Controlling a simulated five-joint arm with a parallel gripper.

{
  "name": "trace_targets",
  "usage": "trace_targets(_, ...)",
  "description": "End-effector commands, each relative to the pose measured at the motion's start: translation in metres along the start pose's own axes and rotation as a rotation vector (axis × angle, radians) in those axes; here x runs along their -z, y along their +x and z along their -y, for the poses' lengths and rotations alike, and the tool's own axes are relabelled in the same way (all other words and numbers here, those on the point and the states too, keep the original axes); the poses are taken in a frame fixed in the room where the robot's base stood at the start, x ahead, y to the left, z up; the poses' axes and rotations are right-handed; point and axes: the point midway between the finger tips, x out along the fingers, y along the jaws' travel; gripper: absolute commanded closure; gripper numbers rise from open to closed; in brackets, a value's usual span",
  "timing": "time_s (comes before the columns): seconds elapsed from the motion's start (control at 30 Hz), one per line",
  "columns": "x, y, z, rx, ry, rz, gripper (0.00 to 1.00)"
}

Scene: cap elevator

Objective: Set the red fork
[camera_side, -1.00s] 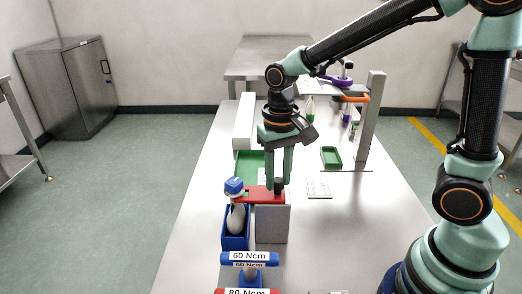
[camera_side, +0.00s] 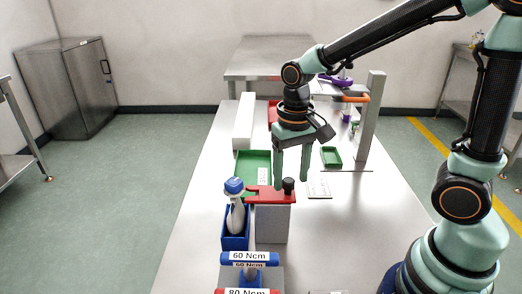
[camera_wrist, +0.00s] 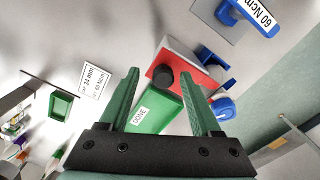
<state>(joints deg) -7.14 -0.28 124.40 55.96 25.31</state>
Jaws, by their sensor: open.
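The red fork (camera_side: 270,195) is a flat red piece on top of a grey block (camera_side: 272,222), with a black knob (camera_side: 288,186) at its right end. Its left end reaches close to the neck of a grey bottle (camera_side: 236,218) with a blue cap (camera_side: 234,186); I cannot tell whether they touch. The bottle stands in a blue holder (camera_side: 234,242). My gripper (camera_side: 291,181) is open and empty, its fingers around or just behind the knob in the side view. In the wrist view, the red fork (camera_wrist: 184,62) and knob show beyond my open fingers (camera_wrist: 162,79).
A green tray (camera_side: 246,158) lies behind the block, with a red tray beyond it. A small green tray (camera_side: 331,157) and a white label card (camera_side: 319,189) are to the right. Blue 60 Ncm tool (camera_side: 249,258) stands in front.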

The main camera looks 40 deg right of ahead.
Motion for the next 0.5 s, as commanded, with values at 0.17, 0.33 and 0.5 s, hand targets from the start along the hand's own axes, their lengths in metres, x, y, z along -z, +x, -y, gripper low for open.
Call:
trace_targets(0.17, 0.001, -0.025, 0.001, 0.003, 0.0, -0.007, 0.35)
trace_targets(0.33, 0.001, -0.061, 0.0, 0.003, 0.0, -0.006, 0.35)
trace_targets(0.5, 0.001, -0.092, 0.0, 0.002, 0.001, -0.005, 0.35)
